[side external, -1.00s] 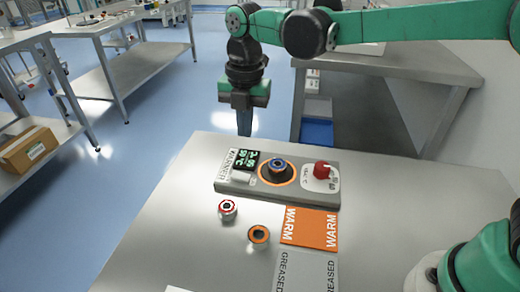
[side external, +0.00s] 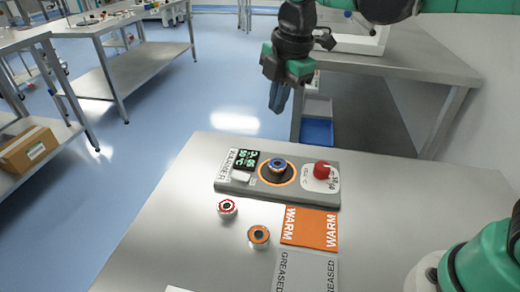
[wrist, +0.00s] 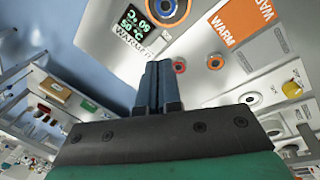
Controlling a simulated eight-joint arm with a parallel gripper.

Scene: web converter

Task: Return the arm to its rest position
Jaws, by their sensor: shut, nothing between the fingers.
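My gripper (side external: 279,97) hangs in the air beyond the far edge of the worktable (side external: 180,225), above and behind the warmer. Its fingers are shut and empty, and they also show together in the wrist view (wrist: 158,80). The grey warmer (side external: 222,185) carries a lit display, a red knob (side external: 322,170) and a round plate. A bearing with a blue ring (side external: 278,165) sits on that plate. A red-ringed bearing (side external: 228,208) and an orange-ringed bearing (side external: 259,236) stand on the table in front of the warmer.
An orange WARM mat (side external: 310,227) and a grey GREASED mat (side external: 305,272) lie bare on the table. A steel bench (side external: 420,65) with a blue bin (side external: 317,131) under it stands behind. A cardboard box (side external: 28,150) is on a left shelf. The table's left side is clear.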

